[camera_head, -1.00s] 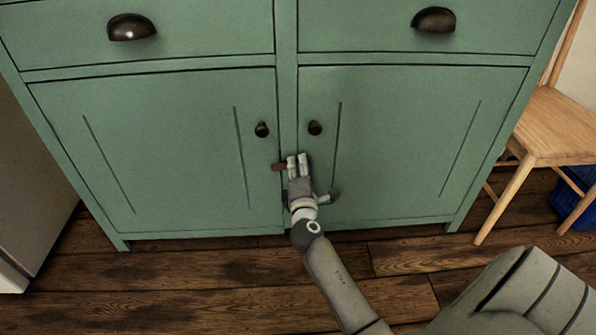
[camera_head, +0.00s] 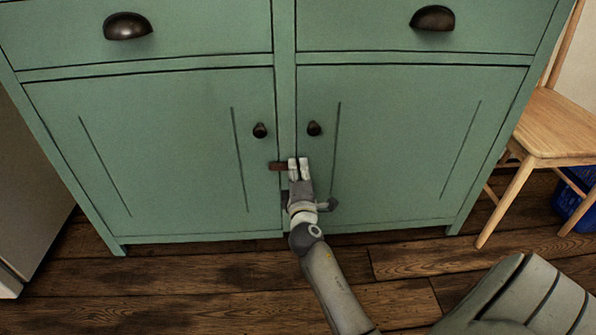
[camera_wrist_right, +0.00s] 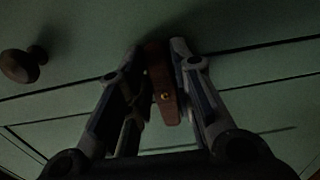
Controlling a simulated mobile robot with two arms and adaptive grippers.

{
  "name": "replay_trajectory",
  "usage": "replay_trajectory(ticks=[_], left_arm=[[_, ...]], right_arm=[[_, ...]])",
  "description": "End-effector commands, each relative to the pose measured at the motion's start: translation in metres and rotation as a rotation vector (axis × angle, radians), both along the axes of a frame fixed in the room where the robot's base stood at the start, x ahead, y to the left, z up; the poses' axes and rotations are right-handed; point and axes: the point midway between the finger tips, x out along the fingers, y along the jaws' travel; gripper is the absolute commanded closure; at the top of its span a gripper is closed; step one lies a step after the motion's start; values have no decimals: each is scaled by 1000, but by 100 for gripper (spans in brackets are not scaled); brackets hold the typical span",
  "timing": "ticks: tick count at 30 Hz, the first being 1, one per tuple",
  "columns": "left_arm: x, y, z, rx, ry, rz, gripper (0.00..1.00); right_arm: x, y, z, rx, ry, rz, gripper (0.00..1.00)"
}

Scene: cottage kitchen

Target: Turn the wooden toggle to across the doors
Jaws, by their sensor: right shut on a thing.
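The wooden toggle (camera_head: 278,166) is a small brown bar low on the strip between the two green cupboard doors. Its left end sticks out level, over the edge of the left door (camera_head: 165,150); my fingers hide the rest in the head view. My right gripper (camera_head: 298,165) reaches up from below and is shut on the toggle. In the right wrist view the toggle (camera_wrist_right: 164,90) sits between the two fingers of the gripper (camera_wrist_right: 163,60), with a small brass screw in its face. The right door (camera_head: 410,150) and left door look closed. My left gripper is not in view.
Dark round knobs sit above the toggle on the left door (camera_head: 260,130) and right door (camera_head: 314,128). Drawers with dark cup pulls (camera_head: 128,27) are above. A wooden chair (camera_head: 550,130) and a blue crate (camera_head: 575,205) stand at the right. The plank floor in front is clear.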

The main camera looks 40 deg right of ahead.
Motion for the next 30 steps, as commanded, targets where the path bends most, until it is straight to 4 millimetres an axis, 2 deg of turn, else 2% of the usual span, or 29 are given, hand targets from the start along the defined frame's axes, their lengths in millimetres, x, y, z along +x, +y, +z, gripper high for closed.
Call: replay_trajectory(ticks=[1, 2, 6, 17, 30], left_arm=[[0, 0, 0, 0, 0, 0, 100], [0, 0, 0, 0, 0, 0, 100], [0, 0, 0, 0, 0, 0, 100], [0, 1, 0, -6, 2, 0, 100], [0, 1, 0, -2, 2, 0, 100]], right_arm=[[-1, 0, -3, 3, 4, -1, 100], [-1, 0, -3, 3, 4, -1, 74], [0, 0, -2, 2, 3, 0, 56], [-3, 2, -1, 0, 2, 0, 56], [-57, 35, -2, 3, 3, 0, 56]])
